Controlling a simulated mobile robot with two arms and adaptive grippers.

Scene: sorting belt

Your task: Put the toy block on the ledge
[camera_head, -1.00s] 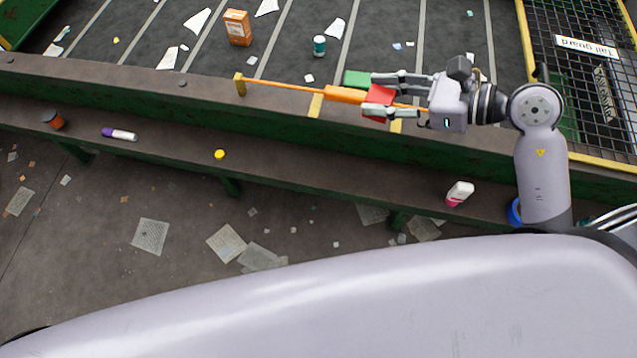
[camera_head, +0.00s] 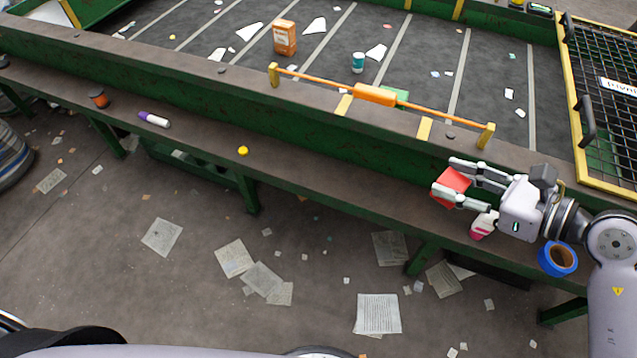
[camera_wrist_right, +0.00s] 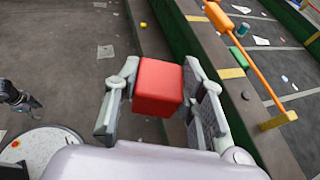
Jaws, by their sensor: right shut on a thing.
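The red toy block (camera_head: 451,187) is held between the fingers of my right gripper (camera_head: 447,183). In the right wrist view the block (camera_wrist_right: 158,88) sits between the two finger pads of the gripper (camera_wrist_right: 160,100). The ledge (camera_head: 330,180) is the long brown shelf along the near side of the belt, below its green side wall. In the head view the block appears over the right part of the ledge; I cannot tell whether it touches it. My left gripper is not seen in the head view.
A white and pink bottle (camera_head: 483,226) and a blue tape roll (camera_head: 557,259) are close to my right gripper. A yellow cap (camera_head: 243,151), a marker (camera_head: 154,119) and an orange-brown jar (camera_head: 98,98) lie farther left. An orange bar (camera_head: 375,94) runs along the belt's edge.

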